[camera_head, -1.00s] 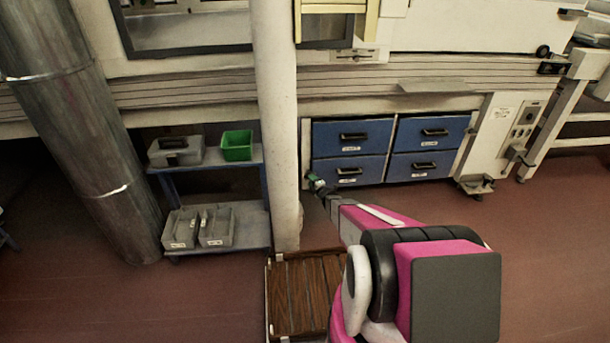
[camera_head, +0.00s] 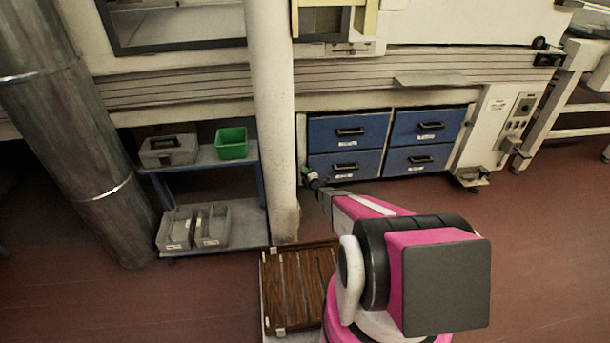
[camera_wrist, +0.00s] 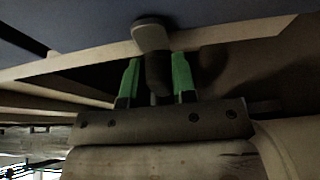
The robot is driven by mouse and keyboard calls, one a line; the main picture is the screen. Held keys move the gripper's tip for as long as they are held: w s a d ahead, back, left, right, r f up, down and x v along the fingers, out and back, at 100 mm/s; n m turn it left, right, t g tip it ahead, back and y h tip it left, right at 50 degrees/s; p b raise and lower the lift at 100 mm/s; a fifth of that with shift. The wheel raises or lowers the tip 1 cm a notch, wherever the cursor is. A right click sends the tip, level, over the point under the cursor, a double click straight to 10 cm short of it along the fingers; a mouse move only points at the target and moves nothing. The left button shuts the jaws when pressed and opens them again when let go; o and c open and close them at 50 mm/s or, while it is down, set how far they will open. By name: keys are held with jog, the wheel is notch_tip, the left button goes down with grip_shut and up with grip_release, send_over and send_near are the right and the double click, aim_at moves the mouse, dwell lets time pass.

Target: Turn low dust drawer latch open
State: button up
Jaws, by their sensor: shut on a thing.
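The low dust drawer (camera_head: 372,164) is a blue front at the bottom left of the drawer block, closed, with a black handle. My gripper (camera_head: 309,174) is at its lower left corner, beside the white post. In the wrist view my gripper (camera_wrist: 156,82) has green fingertips on both sides of the dark lower part of the latch (camera_wrist: 151,36), shut on it. The latch's pale rounded upper end lies over the light frame edge, with a blue panel above. The latch is too small to make out in the head view.
The white post (camera_head: 276,120) stands close left of my gripper. A slatted wooden platform (camera_head: 292,290) lies on the floor below. A blue shelf cart (camera_head: 212,157) with grey bins and a green bin stands left. Open red floor lies to the right.

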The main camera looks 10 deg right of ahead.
jog(key=m+t, duration=0.1)
jog(key=m, duration=0.4)
jog(key=shift+f+t, duration=0.1)
jog(key=shift+t, duration=0.3)
jog(key=m+t, duration=0.1)
jog(key=m, duration=0.1)
jog(key=m+t+h, duration=0.1)
jog(key=m, duration=0.2)
jog(key=m+h, duration=0.1)
jog(key=m, duration=0.2)
jog(key=m+t+h, duration=0.1)
jog(key=m+h, duration=0.1)
jog(key=m, duration=0.1)
jog(key=shift+t, duration=0.3)
jog(key=shift+m+h, duration=0.75)
jog(key=shift+m, duration=0.8)
jog(key=shift+m+h, duration=0.75)
jog(key=shift+m, duration=1.1)
jog(key=o, duration=0.8)
jog(key=shift+c, duration=0.2)
